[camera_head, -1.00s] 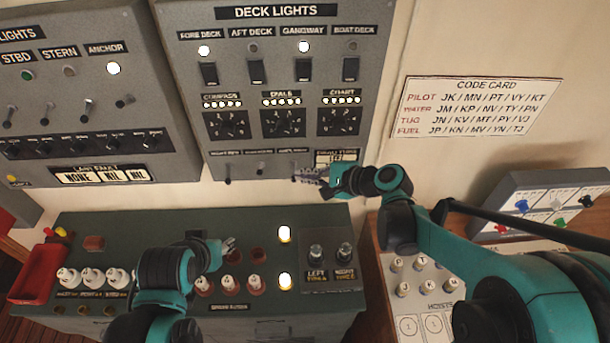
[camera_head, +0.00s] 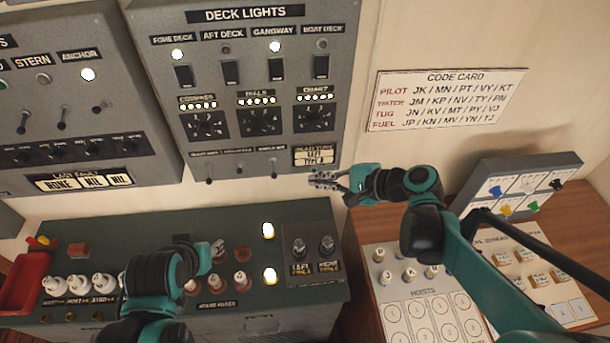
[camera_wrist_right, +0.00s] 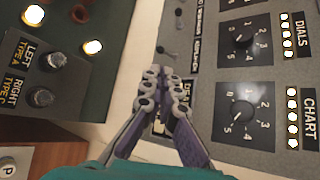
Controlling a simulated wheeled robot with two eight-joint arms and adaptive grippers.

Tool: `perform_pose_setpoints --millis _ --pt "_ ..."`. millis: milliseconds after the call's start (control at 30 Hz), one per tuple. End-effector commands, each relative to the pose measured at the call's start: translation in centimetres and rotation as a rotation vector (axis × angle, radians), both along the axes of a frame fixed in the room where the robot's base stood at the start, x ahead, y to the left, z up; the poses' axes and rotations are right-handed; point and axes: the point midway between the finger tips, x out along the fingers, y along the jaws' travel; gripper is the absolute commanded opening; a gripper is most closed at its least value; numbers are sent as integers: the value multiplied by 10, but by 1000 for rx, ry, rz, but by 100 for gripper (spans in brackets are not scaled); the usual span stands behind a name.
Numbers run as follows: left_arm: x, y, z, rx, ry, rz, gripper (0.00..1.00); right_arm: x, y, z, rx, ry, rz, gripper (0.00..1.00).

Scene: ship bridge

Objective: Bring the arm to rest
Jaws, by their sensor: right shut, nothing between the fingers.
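My right gripper (camera_head: 322,179) is shut and empty in the head view, just below the lower right corner of the deck lights panel (camera_head: 350,120). In the right wrist view my right gripper (camera_wrist_right: 165,75) shows its two fingers together in front of the panel's lower edge, partly covering a small label plate. My left arm comes in at the lower left of the head view over the green console (camera_head: 100,225). The left gripper (camera_head: 205,247) is small and partly hidden by its own wrist, so its fingers are unclear.
A code card (camera_head: 447,98) is on the wall at right. A wooden desk (camera_head: 590,215) holds a hoists board (camera_head: 425,318) with pegs and a sloped box (camera_head: 565,167) with coloured pieces. A red tray (camera_head: 20,282) is at far left. Air in front of the bare wall is free.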

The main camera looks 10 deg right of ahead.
Motion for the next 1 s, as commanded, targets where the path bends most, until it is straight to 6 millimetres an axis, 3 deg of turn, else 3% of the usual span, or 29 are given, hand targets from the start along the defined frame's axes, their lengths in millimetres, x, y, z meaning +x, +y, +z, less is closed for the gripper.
perform_pose_setpoints --millis 200,733,867,1000 --pt "0 0 1 0 0 0 40 -9 -9 5 1 1 0 0" --pt "0 0 0 0 0 0 40 -9 -9 4 -3 0 1 0" --pt "0 0 -13 0 0 0 40 -16 -8 -14 -63 -14 18 0" --pt "0 0 -45 0 0 0 40 -33 -9 -59 -237 -58 76 0"
